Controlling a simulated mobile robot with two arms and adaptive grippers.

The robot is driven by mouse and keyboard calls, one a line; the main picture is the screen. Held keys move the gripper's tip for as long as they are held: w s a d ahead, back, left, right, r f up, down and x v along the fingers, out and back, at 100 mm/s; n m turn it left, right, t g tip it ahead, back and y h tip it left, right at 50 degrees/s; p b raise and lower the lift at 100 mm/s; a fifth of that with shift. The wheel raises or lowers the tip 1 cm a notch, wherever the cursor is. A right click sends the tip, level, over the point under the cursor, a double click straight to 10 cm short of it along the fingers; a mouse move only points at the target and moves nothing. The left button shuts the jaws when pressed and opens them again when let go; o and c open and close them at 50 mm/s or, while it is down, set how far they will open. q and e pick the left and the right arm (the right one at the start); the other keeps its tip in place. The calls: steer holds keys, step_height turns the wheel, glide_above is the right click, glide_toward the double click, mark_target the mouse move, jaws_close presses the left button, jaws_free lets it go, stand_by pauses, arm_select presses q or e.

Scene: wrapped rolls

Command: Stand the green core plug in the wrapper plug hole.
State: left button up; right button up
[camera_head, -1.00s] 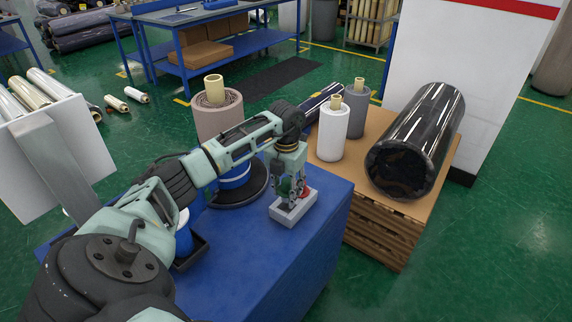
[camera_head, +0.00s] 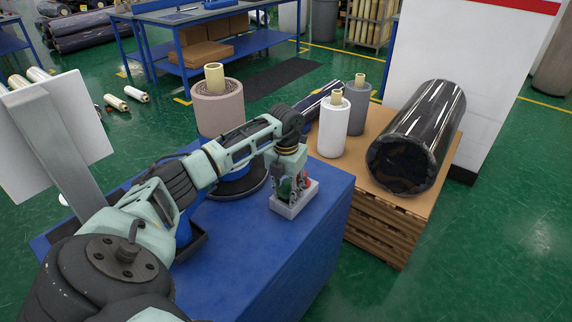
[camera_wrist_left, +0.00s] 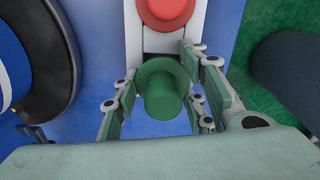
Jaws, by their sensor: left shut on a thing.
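The green core plug (camera_wrist_left: 165,95) stands at the near end of a grey holder (camera_wrist_left: 150,42) in the left wrist view. My left gripper (camera_wrist_left: 160,104) is shut on the plug, with a finger on each side. In the head view my left gripper (camera_head: 287,190) points down over the holder (camera_head: 293,205) on the blue table. The green plug (camera_head: 284,187) is partly hidden there by the fingers. I cannot make out the wrapper plug hole. My right gripper is in neither view.
A red plug (camera_wrist_left: 165,10) stands beside the green one in the holder. A black round base (camera_head: 238,187) and a wide roll (camera_head: 218,108) are to the left. The table's front (camera_head: 270,260) is clear.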

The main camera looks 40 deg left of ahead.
arm_select(q)
steer(key=shift+s+d+f, duration=0.15)
steer(key=shift+s+f, duration=0.05)
steer(key=shift+f, duration=0.3)
steer(key=shift+s+d+f, duration=0.1)
steer(key=shift+s+f, duration=0.1)
steer(key=shift+f, duration=0.25)
steer(key=o, duration=1.1)
steer(key=shift+w+a+f+g, duration=0.15)
steer(key=shift+w+f+g, duration=0.15)
steer(key=shift+f, duration=0.05)
steer(key=shift+a+r, duration=0.1)
steer(key=shift+r, duration=0.1)
steer(key=shift+r, duration=0.25)
step_height(320, 180, up, 12)
steer(key=shift+w+f, duration=0.1)
steer(key=shift+w, duration=0.05)
